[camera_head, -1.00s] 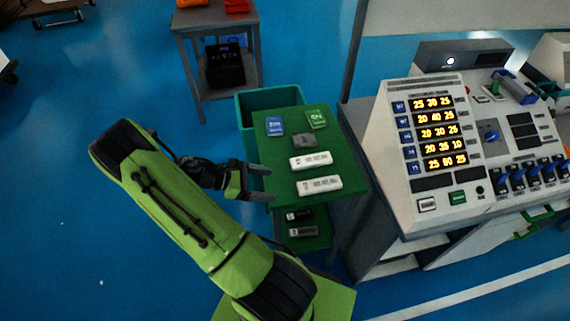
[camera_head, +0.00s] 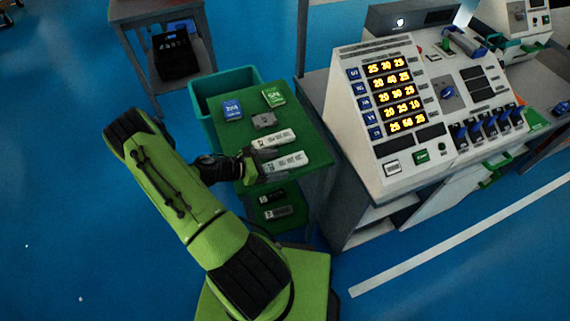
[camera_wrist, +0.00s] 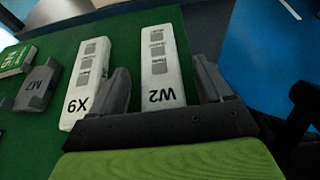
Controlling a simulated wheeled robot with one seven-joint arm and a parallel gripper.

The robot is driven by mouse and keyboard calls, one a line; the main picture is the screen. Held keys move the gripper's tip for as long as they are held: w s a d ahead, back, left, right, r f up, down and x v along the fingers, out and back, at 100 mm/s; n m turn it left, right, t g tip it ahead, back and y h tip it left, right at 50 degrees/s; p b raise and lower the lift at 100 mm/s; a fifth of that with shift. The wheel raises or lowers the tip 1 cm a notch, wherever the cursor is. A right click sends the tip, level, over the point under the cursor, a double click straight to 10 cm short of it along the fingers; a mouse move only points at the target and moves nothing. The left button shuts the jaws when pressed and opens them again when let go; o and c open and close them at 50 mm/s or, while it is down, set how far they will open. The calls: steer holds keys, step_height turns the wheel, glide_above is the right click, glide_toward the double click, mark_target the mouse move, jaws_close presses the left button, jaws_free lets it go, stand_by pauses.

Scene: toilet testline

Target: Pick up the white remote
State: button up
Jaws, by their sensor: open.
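Two white remotes lie side by side on the green table top (camera_head: 308,127). The nearer one, marked W2 (camera_head: 288,162), also shows in the wrist view (camera_wrist: 161,62). The farther one, marked X9 (camera_head: 274,138), lies just left of it in the wrist view (camera_wrist: 88,82). My gripper (camera_head: 265,164) is open at the table's left side, at the left end of the W2 remote. In the wrist view my gripper's fingers (camera_wrist: 160,66) lie on either side of W2, the left one in the gap beside X9. I cannot tell whether they touch it.
A grey M7 piece (camera_head: 264,121), a blue card (camera_head: 232,109) and a green card (camera_head: 273,97) lie farther back on the table. A teal bin (camera_head: 205,100) stands behind left. A console (camera_head: 400,110) rises close on the right. Dark items lie on the lower shelf.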

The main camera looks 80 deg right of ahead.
mark_target(276, 165)
steer(key=shift+s+d+f, duration=0.15)
steer(key=shift+s+d, duration=0.05)
steer(key=shift+s, duration=0.1)
steer(key=c, duration=1.1)
step_height(276, 165, up, 10)
steer(key=p, duration=0.2)
